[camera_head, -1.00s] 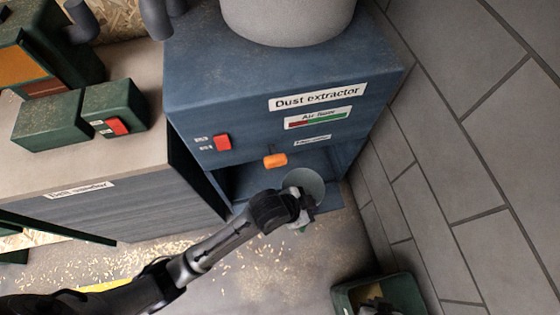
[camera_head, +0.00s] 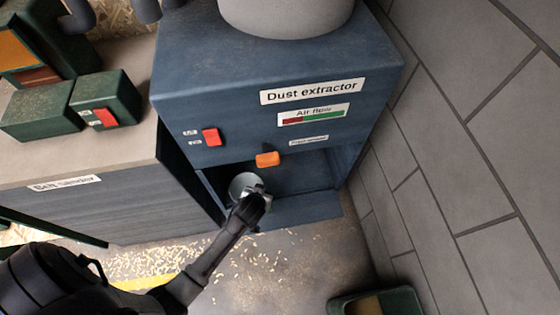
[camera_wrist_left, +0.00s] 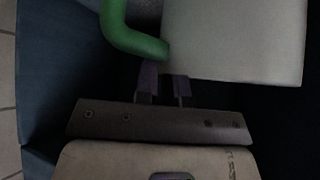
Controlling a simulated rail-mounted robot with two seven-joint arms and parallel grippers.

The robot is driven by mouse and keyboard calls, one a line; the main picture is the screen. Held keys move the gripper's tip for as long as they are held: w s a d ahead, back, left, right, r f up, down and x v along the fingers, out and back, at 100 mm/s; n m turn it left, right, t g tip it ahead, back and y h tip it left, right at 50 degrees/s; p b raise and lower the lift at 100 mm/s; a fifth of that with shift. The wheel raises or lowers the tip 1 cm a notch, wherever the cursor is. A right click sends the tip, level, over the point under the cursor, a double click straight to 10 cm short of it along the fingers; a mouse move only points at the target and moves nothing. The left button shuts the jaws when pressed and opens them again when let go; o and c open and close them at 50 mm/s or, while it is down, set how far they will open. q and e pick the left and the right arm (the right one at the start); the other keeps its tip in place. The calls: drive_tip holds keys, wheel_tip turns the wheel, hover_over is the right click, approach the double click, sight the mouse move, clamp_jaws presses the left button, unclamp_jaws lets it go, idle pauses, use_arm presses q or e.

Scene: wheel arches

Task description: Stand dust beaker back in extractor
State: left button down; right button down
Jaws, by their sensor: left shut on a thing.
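The dust beaker shows in the head view as a pale round top (camera_head: 243,183) at the left part of the open bay (camera_head: 300,178) low in the blue dust extractor (camera_head: 275,60). In the left wrist view its pale body (camera_wrist_left: 235,40) and green handle (camera_wrist_left: 135,30) are close ahead. My left gripper (camera_head: 257,190) is shut on the beaker at its handle side; its fingers (camera_wrist_left: 163,82) meet the handle's lower end. The gripper hides part of the beaker, and I cannot tell whether its base touches the bay floor. My right gripper is not in view.
An orange knob (camera_head: 267,159) sits at the bay's upper edge. The belt sander bench (camera_head: 90,205) stands close on the left, and a tiled wall (camera_head: 470,150) on the right. A green bin (camera_head: 345,306) is on the floor. Wood chips litter the floor in front.

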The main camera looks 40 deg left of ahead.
use_arm(q)
drive_tip(key=w+a+f+b, duration=0.1)
drive_tip(key=w+a+b, duration=0.2)
drive_tip(key=w, duration=0.5)
drive_tip(key=w+a+f+b, duration=0.2)
drive_tip(key=w+a+b, duration=0.2)
drive_tip(key=w+b, duration=0.2)
drive_tip(key=shift+w+f+b, duration=0.25)
drive_tip(key=shift+w+b, duration=0.05)
drive_tip(key=shift+w, duration=0.75)
drive_tip(key=c, duration=1.2)
unclamp_jaws()
drive_tip(key=shift+f, duration=0.15)
